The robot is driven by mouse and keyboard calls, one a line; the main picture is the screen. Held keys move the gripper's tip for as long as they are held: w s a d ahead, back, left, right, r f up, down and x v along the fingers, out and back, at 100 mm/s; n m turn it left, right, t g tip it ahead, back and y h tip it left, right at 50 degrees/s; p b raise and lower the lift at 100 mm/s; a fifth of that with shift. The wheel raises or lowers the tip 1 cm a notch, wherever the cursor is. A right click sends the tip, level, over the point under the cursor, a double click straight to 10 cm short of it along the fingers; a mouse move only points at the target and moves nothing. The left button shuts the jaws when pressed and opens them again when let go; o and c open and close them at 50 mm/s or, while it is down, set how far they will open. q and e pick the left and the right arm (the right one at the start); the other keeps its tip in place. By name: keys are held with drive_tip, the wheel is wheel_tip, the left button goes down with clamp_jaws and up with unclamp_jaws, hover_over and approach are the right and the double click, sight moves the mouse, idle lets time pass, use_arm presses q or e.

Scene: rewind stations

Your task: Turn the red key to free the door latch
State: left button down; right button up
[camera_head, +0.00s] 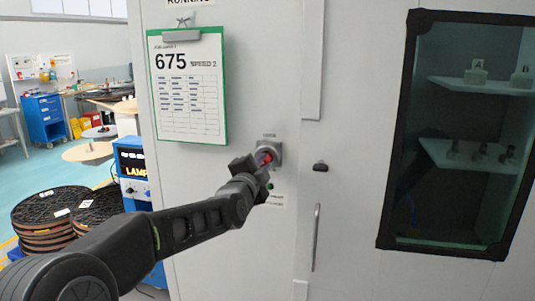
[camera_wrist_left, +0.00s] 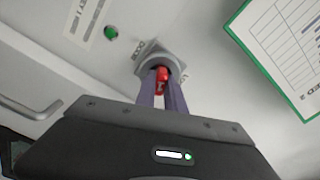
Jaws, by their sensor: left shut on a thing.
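The red key (camera_head: 267,157) sits in a grey square lock plate (camera_head: 276,150) on the white cabinet front. In the left wrist view the red key (camera_wrist_left: 161,80) shows between the two fingers, in front of the round lock on its plate (camera_wrist_left: 150,55). My left gripper (camera_head: 263,158) reaches the lock from the left and is shut on the red key. The fingers hide part of the key, and I cannot tell its exact turn angle. The door (camera_head: 350,100) right of the lock looks closed, with a vertical handle (camera_head: 316,237). My right gripper is not in view.
A green-edged clipboard (camera_head: 188,85) hangs just above and left of the lock. A small black knob (camera_head: 320,167) and a green light (camera_head: 270,186) are close by. A dark-framed window (camera_head: 465,120) is at right.

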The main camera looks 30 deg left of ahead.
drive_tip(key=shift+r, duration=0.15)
use_arm(q)
drive_tip(key=m+p, duration=0.3)
drive_tip(key=m, duration=0.3)
drive_tip(key=c, duration=1.3)
unclamp_jaws()
drive_tip(key=shift+c, duration=0.2)
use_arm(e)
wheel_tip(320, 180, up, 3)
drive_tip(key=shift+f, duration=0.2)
